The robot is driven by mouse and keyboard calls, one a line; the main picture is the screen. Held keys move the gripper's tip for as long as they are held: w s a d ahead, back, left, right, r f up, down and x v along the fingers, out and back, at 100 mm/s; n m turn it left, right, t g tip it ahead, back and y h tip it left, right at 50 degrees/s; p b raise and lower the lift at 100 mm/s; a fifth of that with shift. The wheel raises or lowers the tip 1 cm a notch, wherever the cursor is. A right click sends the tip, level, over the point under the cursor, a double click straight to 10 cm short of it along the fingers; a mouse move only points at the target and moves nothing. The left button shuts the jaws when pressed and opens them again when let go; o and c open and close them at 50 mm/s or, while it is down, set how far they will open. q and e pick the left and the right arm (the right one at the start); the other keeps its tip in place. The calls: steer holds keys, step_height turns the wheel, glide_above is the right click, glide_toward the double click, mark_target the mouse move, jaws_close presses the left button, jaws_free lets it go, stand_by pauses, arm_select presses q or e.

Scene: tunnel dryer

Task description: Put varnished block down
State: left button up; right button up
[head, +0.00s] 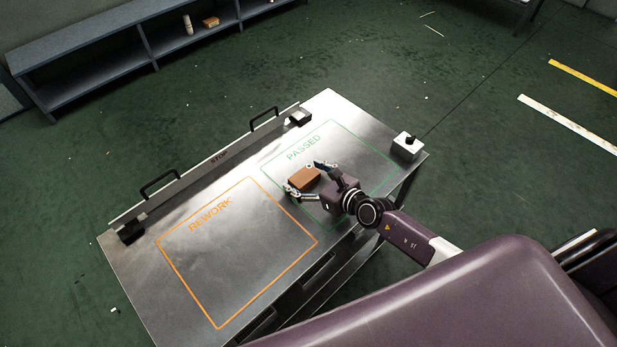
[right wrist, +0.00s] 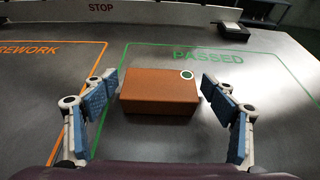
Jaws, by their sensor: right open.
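The varnished block (head: 304,179) is a brown-orange box lying on the metal table (head: 130,260), inside the green PASSED outline (head: 371,146). In the right wrist view the block (right wrist: 160,93) has a green-and-white round mark on its top right corner. My right gripper (head: 312,178) is open around the block. In the right wrist view its blue-padded fingers (right wrist: 160,100) stand to the left and right of the block, with a gap on each side. My left gripper is not in view.
The orange REWORK outline (head: 296,229) to the left is empty. A STOP rail (head: 205,165) with black handles runs along the far edge. A white box with a black knob (head: 406,147) stands at the right corner. A shelf (head: 100,66) stands behind.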

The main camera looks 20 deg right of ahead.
steer(key=p+v, duration=0.1)
steer(key=v, duration=1)
steer(key=shift+r, duration=0.1)
steer(key=shift+s+d+r, duration=0.25)
steer(key=shift+s, duration=0.15)
